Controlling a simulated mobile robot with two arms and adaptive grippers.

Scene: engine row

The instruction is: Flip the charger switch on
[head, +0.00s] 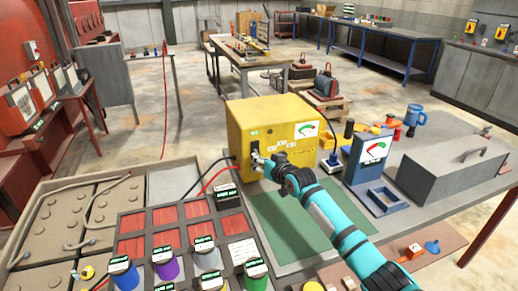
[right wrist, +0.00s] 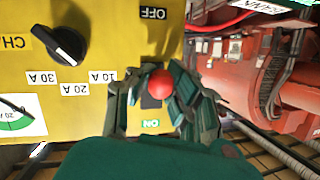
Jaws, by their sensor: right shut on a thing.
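The yellow charger box (head: 290,112) stands on the workbench in the middle of the head view. My right gripper (head: 258,160) is at its front face, at the switch. In the right wrist view, which is upside down, my right gripper (right wrist: 155,95) has its fingers around the switch's red knob (right wrist: 160,83). The knob is between the OFF label (right wrist: 153,13) and the green ON label (right wrist: 150,124). The fingers hide part of the switch, so I cannot tell its exact tilt. A black dial (right wrist: 62,42) sits beside it. My left gripper is not in view.
Red and black cables run from the charger's left side. A blue meter (head: 368,158) and a grey metal box (head: 450,165) stand at right. A tray with coloured cans (head: 165,265) is at lower left. A green mat (head: 290,222) lies in front.

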